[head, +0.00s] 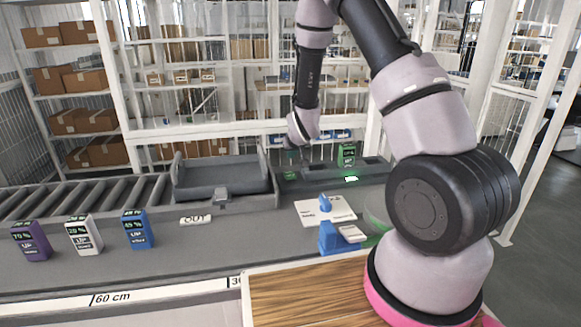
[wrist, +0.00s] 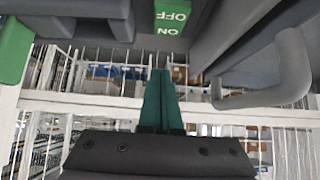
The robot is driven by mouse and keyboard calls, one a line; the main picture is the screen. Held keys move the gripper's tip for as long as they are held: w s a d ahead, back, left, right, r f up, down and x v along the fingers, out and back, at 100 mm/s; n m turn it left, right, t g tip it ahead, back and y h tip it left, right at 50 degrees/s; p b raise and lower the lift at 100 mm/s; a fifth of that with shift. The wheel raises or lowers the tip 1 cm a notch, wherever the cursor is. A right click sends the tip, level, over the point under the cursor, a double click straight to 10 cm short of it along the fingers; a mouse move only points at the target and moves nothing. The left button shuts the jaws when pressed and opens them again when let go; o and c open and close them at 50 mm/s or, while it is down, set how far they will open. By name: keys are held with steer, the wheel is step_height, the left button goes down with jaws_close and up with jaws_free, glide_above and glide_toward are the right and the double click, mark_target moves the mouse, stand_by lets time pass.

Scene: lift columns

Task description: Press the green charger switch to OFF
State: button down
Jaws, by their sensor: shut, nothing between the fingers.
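The green ON/OFF label (wrist: 172,17) of a switch shows upside down at the top of the wrist view, with ON below OFF in the picture. My gripper (wrist: 160,74) is shut and empty; its dark green fingers point toward the label, with a gap between them in the picture. In the head view my gripper (head: 290,160) hangs at the back of the counter, over a small green patch (head: 290,176). A green box with a display (head: 346,154) stands to the right, behind a lit green panel (head: 350,179). I cannot tell the switch's position.
A grey tray (head: 220,190) lies left of my gripper. A grey handle bar (wrist: 265,97) is at the right in the wrist view. Purple (head: 32,241), white (head: 84,235) and blue (head: 137,230) boxes stand at the left. A blue device (head: 338,239) is on the counter.

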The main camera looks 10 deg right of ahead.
steer(key=w+r+v, duration=0.1)
steer(key=v, duration=0.7)
steer(key=shift+s+r, duration=0.2)
steer(key=shift+s, duration=0.05)
